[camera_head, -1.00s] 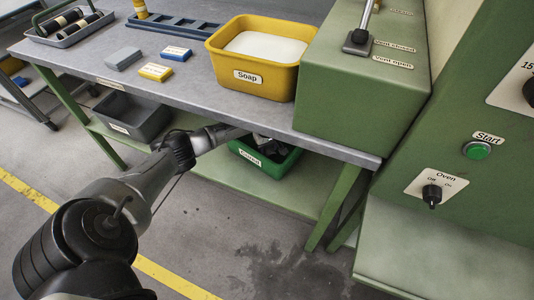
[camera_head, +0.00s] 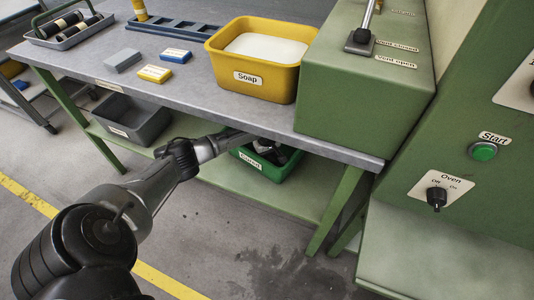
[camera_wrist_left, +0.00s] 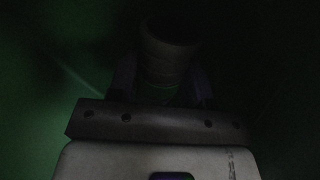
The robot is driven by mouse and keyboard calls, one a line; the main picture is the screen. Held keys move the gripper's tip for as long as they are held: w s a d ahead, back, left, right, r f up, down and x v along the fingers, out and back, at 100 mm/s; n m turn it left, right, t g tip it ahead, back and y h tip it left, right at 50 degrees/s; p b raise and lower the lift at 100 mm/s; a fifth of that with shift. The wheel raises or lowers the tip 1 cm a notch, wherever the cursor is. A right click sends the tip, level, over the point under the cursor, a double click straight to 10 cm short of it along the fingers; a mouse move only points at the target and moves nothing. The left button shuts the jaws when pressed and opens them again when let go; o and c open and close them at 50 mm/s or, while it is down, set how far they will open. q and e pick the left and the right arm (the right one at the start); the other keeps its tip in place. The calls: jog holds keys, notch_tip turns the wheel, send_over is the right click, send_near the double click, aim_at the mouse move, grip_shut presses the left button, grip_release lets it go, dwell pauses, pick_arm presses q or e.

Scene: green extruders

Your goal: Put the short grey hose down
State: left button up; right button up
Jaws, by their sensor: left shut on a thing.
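My left arm reaches under the table to the green bin (camera_head: 284,172), labelled as the cured bin, on the lower shelf. My left gripper (camera_head: 264,147) is at the bin's opening, partly hidden by the table edge. In the dark left wrist view, my left gripper (camera_wrist_left: 162,92) is shut on a dark, short cylindrical hose (camera_wrist_left: 170,50). Green surfaces surround it there. Its colour is hard to tell, and I cannot tell whether it touches the bin floor. My right gripper is not in view.
A grey bin (camera_head: 133,118) stands on the lower shelf at left. Above are the yellow soap tub (camera_head: 247,77), a tray with dark hoses (camera_head: 68,38), and several small blocks. The green oven housing (camera_head: 470,120) stands at right.

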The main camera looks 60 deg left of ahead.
pick_arm(q)
jog(key=o, duration=0.6)
jog(key=shift+d+f, duration=0.1)
jog(key=shift+f, duration=0.05)
jog(key=o, duration=0.4)
jog(key=shift+d, duration=0.15)
jog(key=shift+c, duration=0.2)
jog(key=shift+r+b, duration=0.3)
jog(key=shift+r, duration=0.2)
notch_tip(320, 180, up, 6)
jog(key=p, duration=0.4)
jog(key=shift+r+p, duration=0.25)
jog(key=shift+p, duration=0.1)
jog(key=shift+r+p, duration=0.4)
jog(key=shift+r, duration=0.25)
